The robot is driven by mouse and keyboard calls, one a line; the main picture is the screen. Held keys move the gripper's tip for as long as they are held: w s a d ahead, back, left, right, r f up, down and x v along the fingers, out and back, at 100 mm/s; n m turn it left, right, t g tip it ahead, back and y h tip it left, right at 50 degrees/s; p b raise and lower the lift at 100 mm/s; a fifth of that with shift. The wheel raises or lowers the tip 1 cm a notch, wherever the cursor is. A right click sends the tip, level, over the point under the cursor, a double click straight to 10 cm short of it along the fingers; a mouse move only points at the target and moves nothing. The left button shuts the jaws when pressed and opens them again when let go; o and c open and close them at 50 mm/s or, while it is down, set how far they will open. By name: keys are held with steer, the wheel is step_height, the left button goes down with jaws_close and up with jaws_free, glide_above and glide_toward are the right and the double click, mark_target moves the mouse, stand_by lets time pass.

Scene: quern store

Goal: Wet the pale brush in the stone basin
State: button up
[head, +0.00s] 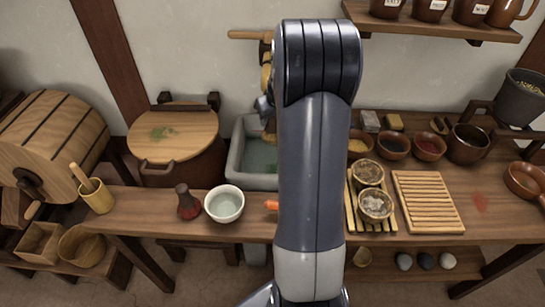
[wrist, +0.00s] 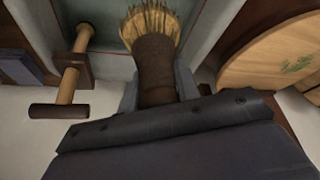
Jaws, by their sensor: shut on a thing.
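My gripper (wrist: 157,88) is shut on the pale brush (wrist: 155,62), around its dark brown handle. Its straw-coloured bristles point away from my gripper, over the stone basin. In the head view my forearm hides most of my gripper (head: 264,106), at the basin's back right. The grey stone basin (head: 237,158) stands behind the table with greenish water (head: 262,156) in it. In the wrist view the basin's wall (wrist: 203,30) is right of the bristles. I cannot tell whether the bristles touch the water.
A wooden spout with a cross handle (wrist: 70,80) is left of the brush in the wrist view. A lidded vat (head: 172,135) stands left of the basin. A white bowl (head: 224,204) and a dark red brush (head: 188,204) stand on the table (head: 145,207). Small bowls are at right.

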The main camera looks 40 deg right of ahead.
stand_by(0.5)
steer(key=shift+r+p, duration=1.4)
steer(key=shift+r, duration=0.65)
steer(key=shift+f, duration=0.1)
